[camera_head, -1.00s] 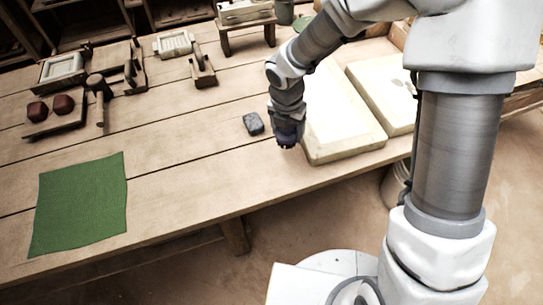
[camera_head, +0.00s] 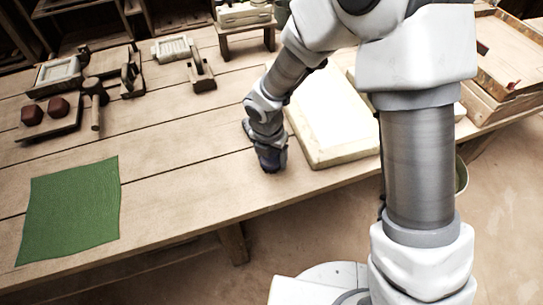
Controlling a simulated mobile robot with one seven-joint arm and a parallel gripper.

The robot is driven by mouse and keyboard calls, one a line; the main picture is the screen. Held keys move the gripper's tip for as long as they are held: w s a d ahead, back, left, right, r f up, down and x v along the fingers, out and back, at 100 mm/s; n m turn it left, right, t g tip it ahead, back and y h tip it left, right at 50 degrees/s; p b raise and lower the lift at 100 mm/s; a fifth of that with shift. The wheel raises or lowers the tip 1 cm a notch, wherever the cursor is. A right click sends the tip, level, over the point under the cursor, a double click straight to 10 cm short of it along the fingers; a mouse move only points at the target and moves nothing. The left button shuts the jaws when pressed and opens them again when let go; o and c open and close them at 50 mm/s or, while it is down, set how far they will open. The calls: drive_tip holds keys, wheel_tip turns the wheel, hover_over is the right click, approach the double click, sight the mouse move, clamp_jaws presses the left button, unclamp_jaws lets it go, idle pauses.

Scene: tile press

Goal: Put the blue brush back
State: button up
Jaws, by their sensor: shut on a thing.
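My gripper (camera_head: 270,164) points down, low over the bench's front part, left of the nearer pale slab. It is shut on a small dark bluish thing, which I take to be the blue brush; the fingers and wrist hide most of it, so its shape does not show. I cannot tell whether it touches the bench. No other blue brush shows. A brush holder cannot be made out for certain.
The wooden bench (camera_head: 180,160) is bare between my gripper and a green cloth (camera_head: 70,212). Pale slabs (camera_head: 330,125) lie right. Wooden tools, a mallet (camera_head: 95,100) and red lumps (camera_head: 45,110) stand back left.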

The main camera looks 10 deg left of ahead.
drive_tip(key=shift+f, duration=0.25)
drive_tip(key=o, duration=1.4)
drive_tip(key=shift+r, duration=0.1)
drive_tip(key=shift+o, duration=0.2)
